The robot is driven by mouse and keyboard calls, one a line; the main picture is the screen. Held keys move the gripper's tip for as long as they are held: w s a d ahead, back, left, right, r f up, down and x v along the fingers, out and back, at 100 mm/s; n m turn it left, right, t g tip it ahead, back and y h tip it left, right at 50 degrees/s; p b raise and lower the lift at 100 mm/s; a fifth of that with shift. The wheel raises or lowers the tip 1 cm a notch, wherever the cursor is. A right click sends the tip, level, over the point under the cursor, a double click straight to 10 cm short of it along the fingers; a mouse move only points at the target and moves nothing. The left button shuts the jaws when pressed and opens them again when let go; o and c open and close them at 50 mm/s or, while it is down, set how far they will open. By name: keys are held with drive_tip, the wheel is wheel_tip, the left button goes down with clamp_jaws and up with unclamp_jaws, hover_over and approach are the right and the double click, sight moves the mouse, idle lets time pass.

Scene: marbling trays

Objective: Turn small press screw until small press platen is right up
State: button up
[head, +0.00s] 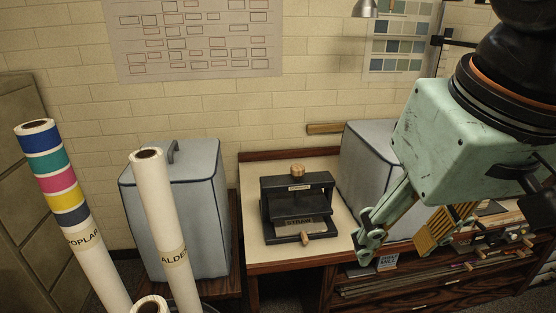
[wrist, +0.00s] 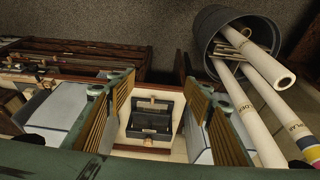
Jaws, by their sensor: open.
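The small press (head: 268,206) is a black frame standing on a pale-topped table. Its screw (head: 298,170) has a tan round knob on top of the crossbar. Below the crossbar is a dark plate, apparently the platen (head: 300,218); its exact height in the frame is hard to tell. A tan handle sticks out at the front. My gripper (head: 400,246) is open and empty, to the right of the press and apart from it. In the wrist view the press (wrist: 150,118) shows between my open fingers (wrist: 158,82), beyond them, with the screw knob (wrist: 148,142) near its lower edge.
Grey-blue covered boxes stand left (head: 200,215) and right (head: 362,160) of the press. Tall paper rolls (head: 165,230) rise at front left, from a dark bin (wrist: 210,45) in the wrist view. A cluttered shelf unit (head: 400,285) lies at lower right. Space above the press is clear.

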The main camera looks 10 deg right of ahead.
drive_tip(key=w+r+g+p, duration=0.1)
drive_tip(key=w+r+p, duration=0.4)
drive_tip(key=w, duration=1.2)
drive_tip(key=n+g+p, duration=0.1)
drive_tip(key=g+p, duration=0.2)
drive_tip(key=p, duration=0.5)
hover_over(298, 166)
wheel_tip(298, 166, down, 17)
drive_tip(key=shift+r, duration=0.15)
drive_tip(key=shift+f+p, duration=0.4)
drive_tip(key=shift+f, duration=6.45)
